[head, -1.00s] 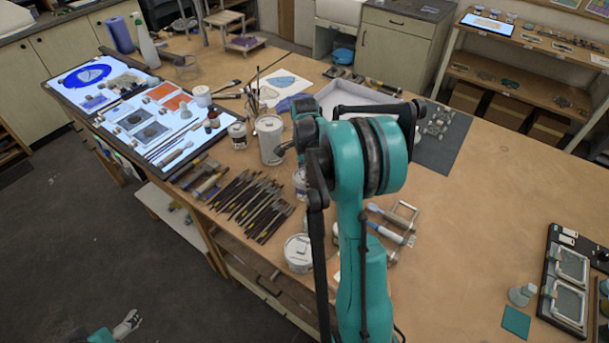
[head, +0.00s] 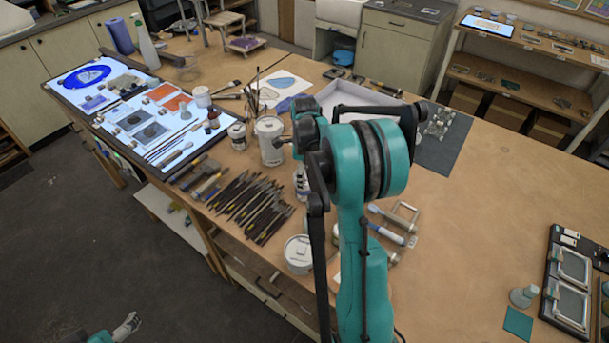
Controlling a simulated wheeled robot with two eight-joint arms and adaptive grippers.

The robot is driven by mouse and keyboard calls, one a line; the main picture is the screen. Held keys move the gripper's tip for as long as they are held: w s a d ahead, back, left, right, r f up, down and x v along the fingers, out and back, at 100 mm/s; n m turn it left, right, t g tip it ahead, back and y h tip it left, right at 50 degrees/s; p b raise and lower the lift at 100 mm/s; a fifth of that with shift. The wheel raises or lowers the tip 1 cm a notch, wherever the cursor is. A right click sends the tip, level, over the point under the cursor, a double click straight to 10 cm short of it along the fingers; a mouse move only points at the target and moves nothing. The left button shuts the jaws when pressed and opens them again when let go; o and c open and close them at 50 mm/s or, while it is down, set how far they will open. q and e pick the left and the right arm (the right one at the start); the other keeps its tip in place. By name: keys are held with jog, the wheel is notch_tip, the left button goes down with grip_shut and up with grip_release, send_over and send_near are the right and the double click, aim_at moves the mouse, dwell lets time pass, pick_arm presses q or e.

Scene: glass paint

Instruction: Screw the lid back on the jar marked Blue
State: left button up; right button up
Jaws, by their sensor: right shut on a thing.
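My right arm rises through the middle of the head view, and its gripper (head: 300,150) is over the bench beside the can of brushes. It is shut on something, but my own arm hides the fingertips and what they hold. A small white jar (head: 301,186) stands just below it, partly covered by my arm. Another white jar (head: 298,254), with its top on, stands nearer the bench's front edge. A further small jar (head: 237,136) stands left of the brushes. I cannot read which is marked Blue. My left gripper (head: 127,325) is low at the bottom left, over the floor.
Many dark tools (head: 252,205) lie along the bench's front edge. A lit panel (head: 160,125) with glass pieces is at left. A white tray (head: 365,100) is behind my arm.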

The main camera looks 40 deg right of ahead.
jog(key=m, duration=0.4)
jog(key=shift+f+m+b, duration=0.1)
jog(key=shift+m+b, duration=0.2)
jog(key=shift+m, duration=0.8)
jog(key=m, duration=0.4)
jog(key=shift+m, duration=0.3)
jog(key=o, duration=1)
jog(key=shift+o, duration=0.3)
jog(key=shift+o, duration=1.3)
